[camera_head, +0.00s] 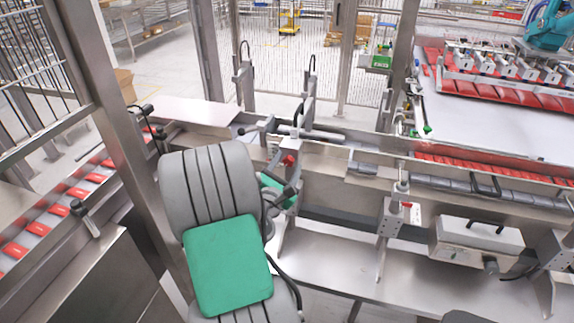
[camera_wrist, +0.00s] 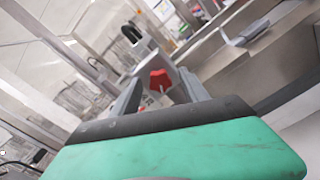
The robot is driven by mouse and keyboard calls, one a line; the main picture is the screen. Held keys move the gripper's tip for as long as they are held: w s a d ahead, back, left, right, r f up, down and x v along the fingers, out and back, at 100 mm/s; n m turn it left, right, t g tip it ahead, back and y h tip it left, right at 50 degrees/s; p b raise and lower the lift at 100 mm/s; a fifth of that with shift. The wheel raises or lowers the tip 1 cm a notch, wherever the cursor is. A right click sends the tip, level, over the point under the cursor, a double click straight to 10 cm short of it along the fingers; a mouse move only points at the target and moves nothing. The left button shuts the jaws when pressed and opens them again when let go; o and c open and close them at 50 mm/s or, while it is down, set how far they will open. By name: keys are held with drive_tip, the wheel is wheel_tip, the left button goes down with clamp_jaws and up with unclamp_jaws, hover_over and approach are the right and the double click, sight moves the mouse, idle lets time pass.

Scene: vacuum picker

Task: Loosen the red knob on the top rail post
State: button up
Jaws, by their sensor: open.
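A red knob (camera_head: 290,160) sits on the side of a grey metal post (camera_head: 297,146) at the rail, in the middle of the head view. In the wrist view the red knob (camera_wrist: 160,79) shows just beyond my fingers, roughly midway between them. My gripper (camera_head: 291,182), grey with a green body, is just below the knob in the head view, partly hidden by my arm. In the wrist view my gripper (camera_wrist: 160,88) is open, with one finger on each side of the knob's image. I cannot tell whether the fingers reach around it. Nothing is held.
A long steel rail (camera_head: 340,150) runs across behind my gripper. A post with a clamp (camera_head: 396,207) and a grey box (camera_head: 478,243) stand to the right. A steel frame post (camera_head: 120,130) rises close to my arm at left. The lower shelf (camera_head: 335,262) has bare room.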

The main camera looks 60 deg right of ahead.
drive_tip(key=s+a+b, duration=0.1)
drive_tip(key=a+b, duration=0.1)
drive_tip(key=a, duration=0.5)
drive_tip(key=shift+a, duration=0.35)
drive_tip(key=shift+s, duration=0.1)
